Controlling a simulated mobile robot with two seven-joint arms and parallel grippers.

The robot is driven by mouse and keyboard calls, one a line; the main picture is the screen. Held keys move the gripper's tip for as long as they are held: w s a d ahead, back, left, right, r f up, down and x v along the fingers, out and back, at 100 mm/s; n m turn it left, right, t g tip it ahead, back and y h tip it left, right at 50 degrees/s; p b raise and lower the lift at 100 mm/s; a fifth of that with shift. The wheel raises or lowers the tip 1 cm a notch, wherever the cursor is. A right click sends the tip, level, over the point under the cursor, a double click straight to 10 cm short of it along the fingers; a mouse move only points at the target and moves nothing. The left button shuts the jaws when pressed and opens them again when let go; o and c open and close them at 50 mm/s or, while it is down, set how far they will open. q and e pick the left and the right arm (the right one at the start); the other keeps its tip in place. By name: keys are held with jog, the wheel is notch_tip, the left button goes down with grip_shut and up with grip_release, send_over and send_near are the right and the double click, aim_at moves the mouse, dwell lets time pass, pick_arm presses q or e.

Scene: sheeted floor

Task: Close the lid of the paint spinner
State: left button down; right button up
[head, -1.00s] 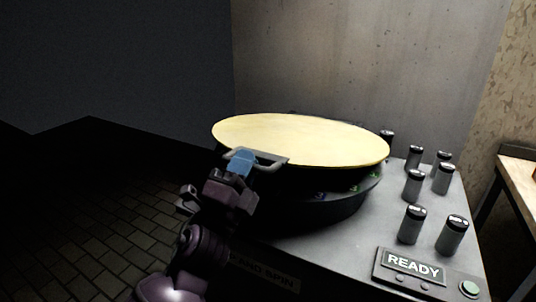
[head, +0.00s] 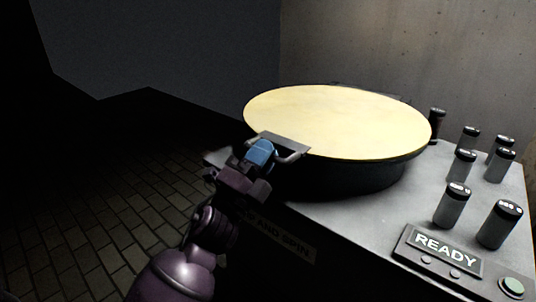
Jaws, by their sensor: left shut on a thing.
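The paint spinner's round yellow lid (head: 345,120) lies about level over its dark drum (head: 345,178). No gap shows between the lid and the drum at the right side, though the dark shading hides the exact seam. A grey metal handle (head: 296,143) sticks out at the lid's front left edge. My left gripper (head: 262,152), with blue fingertips, is shut on this handle. The lid hides the drum's inside. My right gripper is not in view.
The spinner's grey cabinet top carries several dark-capped bottles (head: 453,206) on the right. A READY panel (head: 440,250) with a green button (head: 513,287) is at the front right. A concrete wall (head: 400,50) stands behind. Brick floor (head: 120,210) is clear at left.

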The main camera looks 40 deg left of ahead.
pick_arm(q)
jog(key=shift+f, duration=0.6)
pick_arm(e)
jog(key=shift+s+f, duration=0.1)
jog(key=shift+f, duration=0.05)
pick_arm(q)
jog(key=c, duration=1.3)
grip_release()
jog(key=shift+o, duration=0.8)
jog(key=shift+r, duration=0.15)
